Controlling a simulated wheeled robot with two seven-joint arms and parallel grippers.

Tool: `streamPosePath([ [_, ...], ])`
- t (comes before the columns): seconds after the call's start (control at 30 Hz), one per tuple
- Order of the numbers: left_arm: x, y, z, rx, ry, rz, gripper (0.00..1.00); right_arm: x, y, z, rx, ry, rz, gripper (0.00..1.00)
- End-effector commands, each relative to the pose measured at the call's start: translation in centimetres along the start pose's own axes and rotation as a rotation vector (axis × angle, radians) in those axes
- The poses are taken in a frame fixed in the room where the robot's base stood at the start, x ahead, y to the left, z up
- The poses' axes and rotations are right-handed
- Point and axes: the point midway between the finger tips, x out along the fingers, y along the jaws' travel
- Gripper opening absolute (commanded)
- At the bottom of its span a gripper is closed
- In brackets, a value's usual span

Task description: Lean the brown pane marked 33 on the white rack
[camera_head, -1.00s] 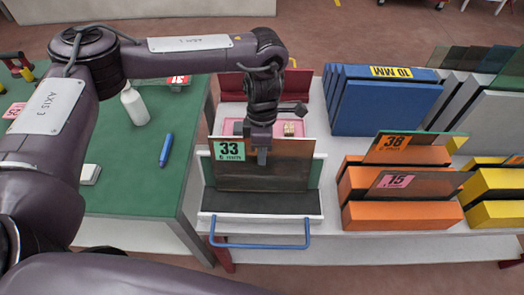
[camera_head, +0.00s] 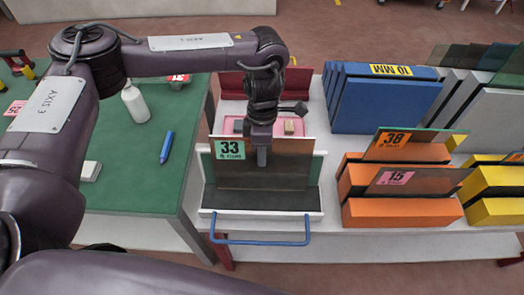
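The brown pane (camera_head: 290,174) marked 33, with a green label (camera_head: 229,149) at its upper left, stands in the white rack (camera_head: 317,216), in front of the rack's back. It looks nearly upright with a slight backward lean. My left gripper (camera_head: 262,156) points down at the pane's top edge and appears shut on it, one finger showing in front of the glass. The other finger is hidden behind it. Whether the pane's lower edge touches the rack's dark base cannot be told. My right gripper is not in view.
A blue handle (camera_head: 260,243) sticks out in front of the rack. To the right are orange blocks (camera_head: 400,215) holding panes 38 and 15, and blue slabs (camera_head: 385,108). A green table (camera_head: 135,185) with a bottle (camera_head: 135,104) and blue marker (camera_head: 166,147) is at left.

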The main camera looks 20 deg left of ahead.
Motion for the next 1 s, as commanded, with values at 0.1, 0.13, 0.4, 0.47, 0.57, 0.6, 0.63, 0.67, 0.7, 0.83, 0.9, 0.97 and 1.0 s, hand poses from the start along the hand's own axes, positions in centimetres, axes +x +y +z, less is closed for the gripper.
streamPosePath([
  [0.1,-0.4,0.6,0.0,-0.007,-0.008,0.019,0.31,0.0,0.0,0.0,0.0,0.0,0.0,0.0],
  [0.13,-0.4,0.7,0.0,-0.007,-0.008,0.019,0.31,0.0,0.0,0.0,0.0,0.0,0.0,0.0],
  [0.4,-2.3,0.7,0.0,-0.008,-0.01,0.025,0.31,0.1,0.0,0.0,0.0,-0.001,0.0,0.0],
  [0.47,-3.4,0.6,0.0,-0.007,-0.01,0.024,0.31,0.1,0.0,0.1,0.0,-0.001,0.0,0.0],
  [0.57,-5.1,0.3,0.0,-0.005,-0.007,0.02,0.31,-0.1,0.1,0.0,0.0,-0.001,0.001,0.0],
  [0.6,-5.7,0.2,0.0,-0.004,-0.006,0.018,0.31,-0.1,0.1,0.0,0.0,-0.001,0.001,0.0],
  [0.63,-6.1,0.1,0.0,-0.004,-0.006,0.017,0.31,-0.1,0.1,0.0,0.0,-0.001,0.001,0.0],
  [0.67,-6.5,0.0,0.0,-0.003,-0.005,0.015,0.31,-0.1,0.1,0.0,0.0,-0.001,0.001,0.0],
  [0.7,-6.9,-0.1,0.0,-0.003,-0.004,0.014,0.31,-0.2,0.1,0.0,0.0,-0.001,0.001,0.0],
  [0.83,-7.8,-0.2,0.0,-0.002,-0.003,0.008,0.31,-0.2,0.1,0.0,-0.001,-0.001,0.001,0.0],
  [0.9,-7.9,-0.3,0.0,-0.002,-0.002,0.006,0.31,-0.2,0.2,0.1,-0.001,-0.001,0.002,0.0],
  [0.97,-8.0,-0.3,0.0,-0.002,-0.002,0.005,0.31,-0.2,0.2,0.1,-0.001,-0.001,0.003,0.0],
  [1.0,-8.0,-0.3,0.0,-0.001,-0.002,0.005,0.31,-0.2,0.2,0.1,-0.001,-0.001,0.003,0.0],
])
